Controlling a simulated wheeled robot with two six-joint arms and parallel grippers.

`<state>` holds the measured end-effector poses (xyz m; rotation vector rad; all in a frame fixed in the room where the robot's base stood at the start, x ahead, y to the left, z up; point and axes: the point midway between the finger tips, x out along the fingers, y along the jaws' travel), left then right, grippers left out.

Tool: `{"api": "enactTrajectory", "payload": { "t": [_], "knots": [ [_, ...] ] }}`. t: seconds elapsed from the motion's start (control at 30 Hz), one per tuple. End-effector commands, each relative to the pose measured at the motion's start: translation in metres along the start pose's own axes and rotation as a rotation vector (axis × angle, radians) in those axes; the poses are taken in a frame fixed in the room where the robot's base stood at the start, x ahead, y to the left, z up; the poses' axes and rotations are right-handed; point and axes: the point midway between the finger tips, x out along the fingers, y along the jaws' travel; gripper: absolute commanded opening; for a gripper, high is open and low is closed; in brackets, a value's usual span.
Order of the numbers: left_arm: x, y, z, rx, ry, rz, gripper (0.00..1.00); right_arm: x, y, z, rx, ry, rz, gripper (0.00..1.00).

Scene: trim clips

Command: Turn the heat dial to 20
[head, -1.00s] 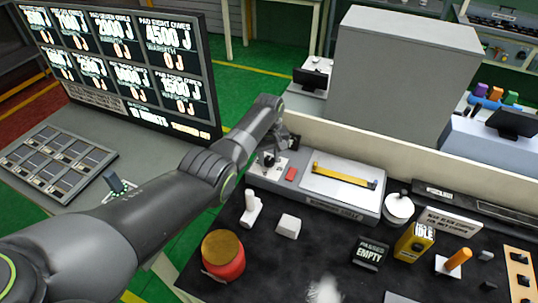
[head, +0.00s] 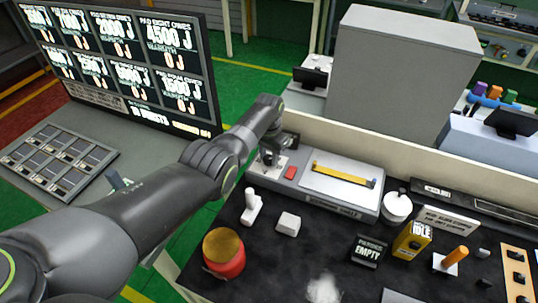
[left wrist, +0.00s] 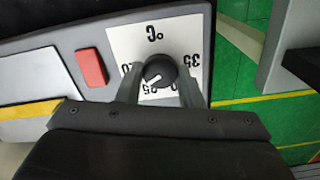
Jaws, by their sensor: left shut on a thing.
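The heat dial is a round black knob (left wrist: 160,72) with a white pointer, on a white scale plate (left wrist: 132,40) marked °C. In the left wrist view the pointer aims to the lower left, near the 25 and toward the partly covered left-hand mark. The 35 shows on the right; other numbers are partly hidden by the knob and fingers. My left gripper (left wrist: 160,70) is shut on the knob, one finger on each side. In the head view the left gripper (head: 269,157) is at the left end of the grey device (head: 350,205). My right gripper is not in view.
A red button (head: 291,173) and a yellow-handled lid (head: 343,175) lie right of the dial. A white upright lever (head: 250,208), a white block (head: 288,223) and a red jar (head: 223,260) stand in front. A display board (head: 125,65) rises at the left.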

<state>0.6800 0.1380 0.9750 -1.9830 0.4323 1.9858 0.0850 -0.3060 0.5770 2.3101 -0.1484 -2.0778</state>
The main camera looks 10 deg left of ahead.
Motion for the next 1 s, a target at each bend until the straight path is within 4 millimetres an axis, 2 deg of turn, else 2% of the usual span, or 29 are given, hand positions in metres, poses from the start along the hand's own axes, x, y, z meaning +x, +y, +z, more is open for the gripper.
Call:
{"api": "enactTrajectory", "payload": {
  "t": [0.5,1.0],
  "knots": [
    [-0.002,-0.0002,-0.0017,0.421,0.005,-0.003,0.11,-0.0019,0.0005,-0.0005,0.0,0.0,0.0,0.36],
    [-0.0022,-0.0001,-0.0019,0.564,0.006,-0.003,0.11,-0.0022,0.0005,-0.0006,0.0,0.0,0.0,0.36]
  ]
}}
